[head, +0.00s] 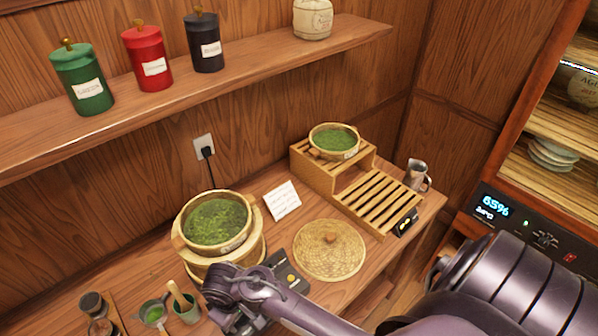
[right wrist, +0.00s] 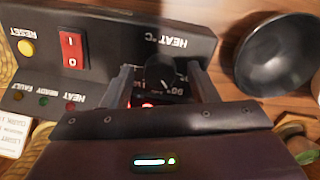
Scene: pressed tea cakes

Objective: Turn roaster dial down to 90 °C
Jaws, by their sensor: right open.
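The heat dial (right wrist: 160,70) is a black round knob on the black control panel (right wrist: 120,30) in the right wrist view, where the panel's lettering, "HEAT °C", appears upside down. My right gripper (right wrist: 163,82) is open, with one finger on each side of the dial. I cannot tell whether the fingers touch it. The dial's setting cannot be read; a red glow near it is partly hidden by the gripper. In the head view my right gripper (head: 236,296) is at the front of the counter, beside the dark control box (head: 288,272), and hides part of it. My left gripper is not in view.
The panel also has a red switch (right wrist: 73,50) and a yellow reset button (right wrist: 26,48). A black bowl (right wrist: 280,55) is to the right. In the head view a wooden steamer (head: 190,262) with green leaf stands behind the gripper, a woven lid (head: 330,250) to the right.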

